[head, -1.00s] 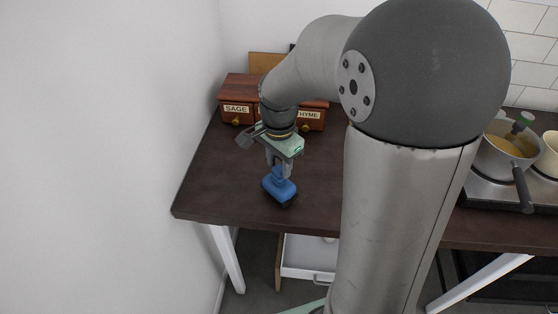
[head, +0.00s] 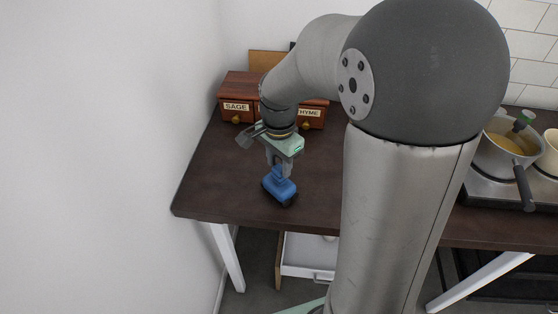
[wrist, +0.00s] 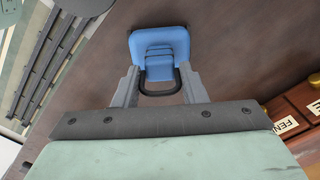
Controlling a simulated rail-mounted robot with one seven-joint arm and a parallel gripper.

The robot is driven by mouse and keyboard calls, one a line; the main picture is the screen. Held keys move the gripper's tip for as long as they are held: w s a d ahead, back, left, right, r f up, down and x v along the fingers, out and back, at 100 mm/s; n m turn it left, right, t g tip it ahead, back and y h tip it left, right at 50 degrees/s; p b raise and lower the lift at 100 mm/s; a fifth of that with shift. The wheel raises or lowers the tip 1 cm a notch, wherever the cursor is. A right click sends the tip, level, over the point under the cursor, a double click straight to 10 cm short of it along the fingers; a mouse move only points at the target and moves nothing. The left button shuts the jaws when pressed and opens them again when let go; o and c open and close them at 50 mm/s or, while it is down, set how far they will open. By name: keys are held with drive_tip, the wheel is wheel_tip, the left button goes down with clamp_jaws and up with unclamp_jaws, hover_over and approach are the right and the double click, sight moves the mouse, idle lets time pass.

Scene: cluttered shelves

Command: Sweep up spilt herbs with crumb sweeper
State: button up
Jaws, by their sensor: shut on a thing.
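The blue crumb sweeper (head: 279,187) is at the front left of the dark wooden table (head: 200,190). It has a blue body with dark parts along its underside. My gripper (head: 278,170) is above it, pointing down, shut on its handle. In the wrist view the sweeper (wrist: 160,45) lies beyond the fingers of my gripper (wrist: 158,82), with a dark loop handle between them. I cannot tell whether the sweeper touches the table. No spilt herbs can be made out in either view.
A wooden spice-drawer box (head: 237,88) labelled SAGE and THYME stands at the back, and a FENNEL-like label shows in the wrist view. A saucepan (head: 505,155) stands on the stove at right. A white wall (head: 100,150) bounds the left. The table's front edge is close.

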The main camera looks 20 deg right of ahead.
drive_tip(key=shift+f, duration=0.3)
drive_tip(key=shift+s+d+r, duration=0.1)
drive_tip(key=shift+s+d, duration=0.15)
drive_tip(key=shift+d, duration=0.35)
drive_tip(key=shift+s+d, duration=0.25)
drive_tip(key=shift+d, duration=0.35)
drive_tip(key=shift+s+d, duration=1.55)
drive_tip(key=shift+d, duration=1.8)
drive_tip(key=shift+w+a, duration=0.5)
drive_tip(key=shift+a, duration=0.65)
drive_tip(key=shift+w+a, duration=0.55)
drive_tip(key=shift+a, duration=0.65)
drive_tip(key=shift+w+a, duration=0.5)
drive_tip(key=shift+a, duration=0.65)
drive_tip(key=shift+w+a, duration=0.25)
drive_tip(key=shift+a, duration=0.3)
drive_tip(key=shift+w+a, duration=0.25)
drive_tip(key=shift+a, duration=0.3)
